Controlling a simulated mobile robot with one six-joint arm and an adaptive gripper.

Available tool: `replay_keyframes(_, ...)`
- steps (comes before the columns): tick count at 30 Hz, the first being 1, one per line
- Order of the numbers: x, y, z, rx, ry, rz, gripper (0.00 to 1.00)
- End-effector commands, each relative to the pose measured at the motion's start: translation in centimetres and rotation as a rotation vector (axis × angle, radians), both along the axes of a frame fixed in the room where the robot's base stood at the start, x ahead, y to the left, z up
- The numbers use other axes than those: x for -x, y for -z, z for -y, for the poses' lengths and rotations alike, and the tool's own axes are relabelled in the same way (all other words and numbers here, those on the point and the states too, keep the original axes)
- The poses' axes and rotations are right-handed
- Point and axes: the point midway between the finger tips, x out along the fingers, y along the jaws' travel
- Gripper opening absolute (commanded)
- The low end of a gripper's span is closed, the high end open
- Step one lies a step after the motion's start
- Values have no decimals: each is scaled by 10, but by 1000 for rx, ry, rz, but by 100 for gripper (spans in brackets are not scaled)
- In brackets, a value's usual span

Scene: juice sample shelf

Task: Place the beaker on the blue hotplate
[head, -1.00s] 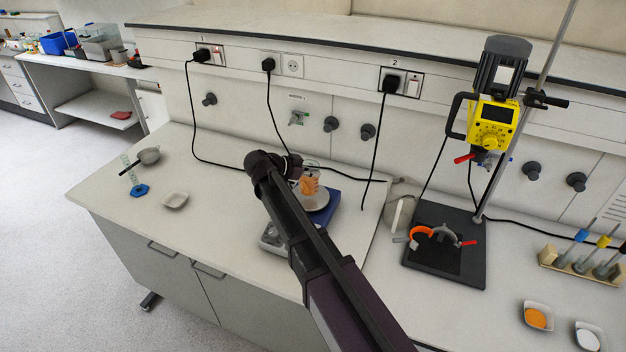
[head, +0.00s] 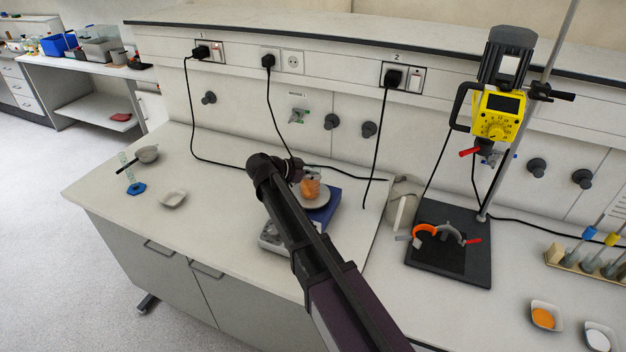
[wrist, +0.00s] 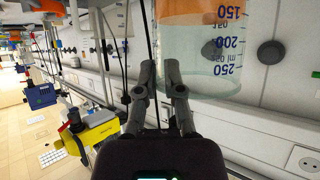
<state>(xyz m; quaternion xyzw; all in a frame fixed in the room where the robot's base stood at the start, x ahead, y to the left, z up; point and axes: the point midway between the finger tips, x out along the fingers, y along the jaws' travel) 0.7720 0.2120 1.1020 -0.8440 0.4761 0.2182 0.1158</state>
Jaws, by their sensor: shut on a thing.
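The beaker (head: 311,189) is clear, with orange contents low in it. In the head view it appears upright at the round pale plate of the blue hotplate (head: 325,213); I cannot tell whether it touches the plate. My gripper (head: 298,172) is at the beaker's upper left side and partly hides it. In the wrist view, my gripper's fingers (wrist: 162,78) are close together at the edge of the beaker (wrist: 200,70), shut on it. Blue volume marks show on the glass. My arm hides part of the hotplate's front.
A stirrer stand with a dark base (head: 450,270) and a yellow motor head (head: 497,116) stands to the right. A white dish (head: 173,199) and a blue hexagonal piece (head: 136,188) are on the left. Cables hang behind the hotplate. The bench's left part is mostly clear.

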Motion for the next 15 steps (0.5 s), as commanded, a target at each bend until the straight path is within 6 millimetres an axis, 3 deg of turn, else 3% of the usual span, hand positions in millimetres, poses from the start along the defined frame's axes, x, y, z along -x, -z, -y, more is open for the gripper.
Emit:
replay_keyframes(13,0,3,1,1,0,1,0)
replay_keyframes(15,0,3,1,0,0,0,26)
